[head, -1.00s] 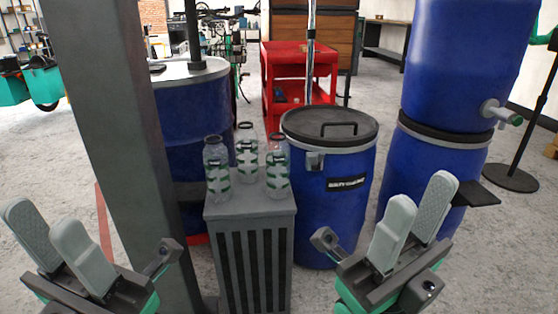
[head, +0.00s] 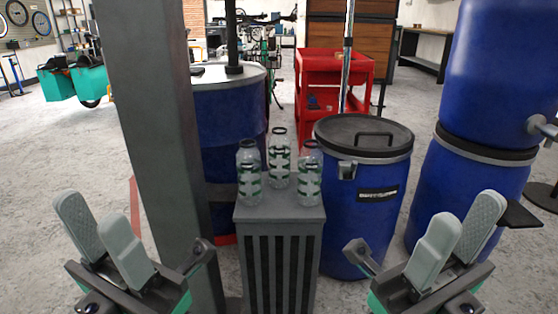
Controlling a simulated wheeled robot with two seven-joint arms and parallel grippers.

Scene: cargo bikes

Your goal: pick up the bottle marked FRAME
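Three clear bottles with dark caps and green-and-white labels stand upright on a grey slatted stand in the head view: a left bottle (head: 249,172), a back middle bottle (head: 279,158) and a right bottle (head: 310,174). The label lettering is too small to read, so I cannot tell which is marked FRAME. The grey stand (head: 279,214) is in the middle. My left gripper (head: 92,218) is at lower left and my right gripper (head: 464,226) at lower right. Both are empty, with a gap between the fingers, and apart from the bottles.
A grey post (head: 160,150) rises left of the stand. A blue drum (head: 232,120) stands behind it. A lidded blue barrel (head: 362,205) is close on the right, with stacked blue barrels (head: 462,180) beyond. A red cart (head: 330,75) is behind.

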